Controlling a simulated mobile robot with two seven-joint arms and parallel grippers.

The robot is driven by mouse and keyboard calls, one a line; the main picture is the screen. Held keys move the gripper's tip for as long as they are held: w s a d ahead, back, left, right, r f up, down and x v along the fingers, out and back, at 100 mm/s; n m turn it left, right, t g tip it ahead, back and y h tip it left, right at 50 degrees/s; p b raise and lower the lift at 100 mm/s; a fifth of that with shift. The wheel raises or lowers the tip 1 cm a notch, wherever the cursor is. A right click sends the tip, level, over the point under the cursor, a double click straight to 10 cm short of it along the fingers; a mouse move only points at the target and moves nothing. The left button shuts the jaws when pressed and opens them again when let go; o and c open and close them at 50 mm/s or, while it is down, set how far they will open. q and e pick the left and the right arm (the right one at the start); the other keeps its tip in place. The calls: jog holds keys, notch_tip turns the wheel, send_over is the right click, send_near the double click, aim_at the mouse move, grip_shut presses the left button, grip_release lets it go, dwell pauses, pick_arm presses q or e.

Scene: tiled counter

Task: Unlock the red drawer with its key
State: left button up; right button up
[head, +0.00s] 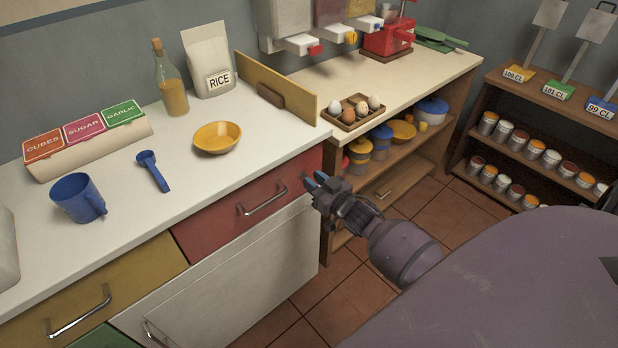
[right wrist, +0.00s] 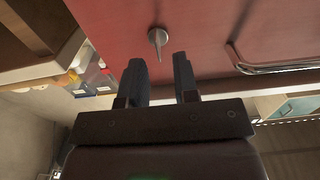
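The red drawer (head: 245,208) is shut, under the counter in the head view; its red front (right wrist: 200,25) fills the upper right wrist view. A small grey metal piece, seemingly the key (right wrist: 157,40), sticks out of that front; the lock itself is not clear. My right gripper (head: 317,184) is at the right end of the drawer front. In the right wrist view its two fingers (right wrist: 160,62) are apart with nothing between them. The key is just beyond the fingertips, roughly in line with the gap. It is hidden in the head view. My left gripper is out of view.
The drawer's bar handle (head: 265,200) is left of my right gripper in the head view. A yellow drawer (head: 95,290) is at lower left. The counter holds a blue mug (head: 78,198) and a yellow bowl (head: 217,138). An open shelf (head: 415,160) stands beyond the gripper.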

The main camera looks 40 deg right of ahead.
jog(key=shift+w+a, duration=0.1)
jog(key=shift+w, duration=0.9)
jog(key=shift+c, duration=0.4)
grip_shut()
